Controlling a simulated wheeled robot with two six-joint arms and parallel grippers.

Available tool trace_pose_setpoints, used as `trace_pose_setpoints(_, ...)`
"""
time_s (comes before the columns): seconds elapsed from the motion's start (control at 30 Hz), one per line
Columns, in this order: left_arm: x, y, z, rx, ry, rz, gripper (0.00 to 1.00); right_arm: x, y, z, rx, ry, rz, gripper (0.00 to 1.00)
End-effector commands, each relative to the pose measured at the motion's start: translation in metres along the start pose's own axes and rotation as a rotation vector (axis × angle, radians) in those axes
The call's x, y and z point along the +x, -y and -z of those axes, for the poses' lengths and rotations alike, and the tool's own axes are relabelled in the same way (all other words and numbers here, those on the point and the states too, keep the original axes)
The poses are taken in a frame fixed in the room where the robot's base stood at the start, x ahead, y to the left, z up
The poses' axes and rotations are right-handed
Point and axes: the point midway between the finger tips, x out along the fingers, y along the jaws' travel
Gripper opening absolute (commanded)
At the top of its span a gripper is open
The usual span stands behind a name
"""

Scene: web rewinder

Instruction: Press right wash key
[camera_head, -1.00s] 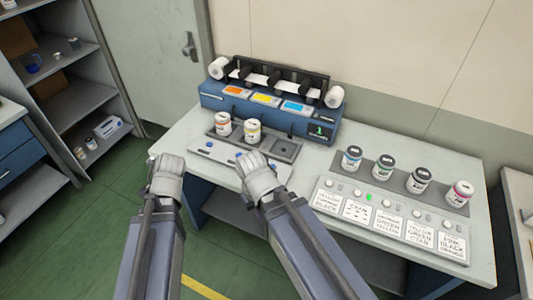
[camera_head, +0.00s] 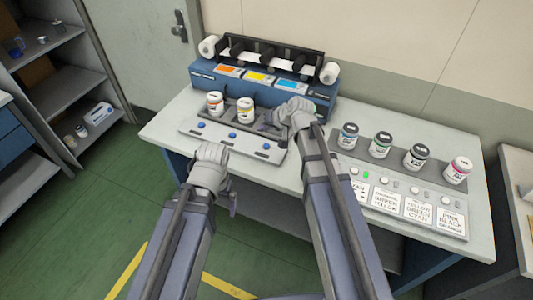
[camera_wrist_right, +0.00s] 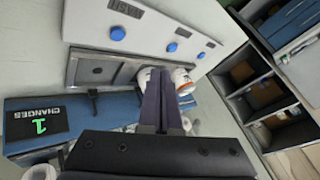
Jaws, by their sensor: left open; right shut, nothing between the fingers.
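The wash panel (camera_head: 222,139) is a light grey strip on the table's front edge with three blue keys. The right wash key (camera_head: 266,146) is at its right end. In the right wrist view, turned around, this key is the leftmost blue one (camera_wrist_right: 117,33). My right gripper (camera_head: 266,126) is shut and empty, above the jar tray behind the panel, apart from the key. Its closed fingers (camera_wrist_right: 160,72) point toward the tray and jars in the wrist view. My left gripper (camera_head: 233,206) is open and empty, low in front of the table.
Two jars (camera_head: 215,104) (camera_head: 246,109) stand in the tray close to my right fingers. The blue rewinder (camera_head: 207,76) with white rolls is behind. Several jars and a labelled key panel (camera_head: 447,215) are at right. Shelves (camera_head: 60,95) are at far left.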

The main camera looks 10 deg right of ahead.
Motion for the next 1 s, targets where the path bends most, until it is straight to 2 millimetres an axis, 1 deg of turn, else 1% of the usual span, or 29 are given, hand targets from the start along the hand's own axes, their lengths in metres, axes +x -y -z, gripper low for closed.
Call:
trace_pose_setpoints(0.03, 0.009, -0.001, 0.001, 0.000, 0.000, 0.000, 1.00, 0.006, -0.010, 0.008, 0.020, -0.028, 0.008, 0.00)
trace_pose_setpoints(0.1, 0.013, -0.001, 0.001, 0.000, 0.000, 0.000, 1.00, 0.007, -0.016, 0.016, 0.040, -0.057, 0.018, 0.00)
trace_pose_setpoints(0.2, 0.015, -0.001, 0.001, 0.001, -0.001, 0.001, 1.00, 0.007, -0.021, 0.024, 0.057, -0.081, 0.027, 0.00)
trace_pose_setpoints(0.3, 0.015, -0.001, 0.001, 0.001, -0.001, 0.001, 1.00, 0.007, -0.022, 0.026, 0.062, -0.091, 0.030, 0.00)
trace_pose_setpoints(0.57, 0.015, -0.001, 0.001, 0.001, -0.001, 0.001, 1.00, 0.006, -0.021, 0.026, 0.061, -0.090, 0.030, 0.00)
trace_pose_setpoints(0.73, 0.018, -0.001, 0.001, 0.001, -0.002, 0.001, 1.00, 0.009, -0.022, 0.025, 0.061, -0.089, 0.030, 0.00)
trace_pose_setpoints(0.87, 0.025, -0.002, 0.002, 0.001, -0.002, 0.001, 1.00, 0.014, -0.026, 0.021, 0.061, -0.089, 0.030, 0.00)
trace_pose_setpoints(1.0, 0.039, -0.003, 0.003, 0.001, -0.002, 0.001, 1.00, 0.025, -0.032, 0.014, 0.061, -0.088, 0.030, 0.00)
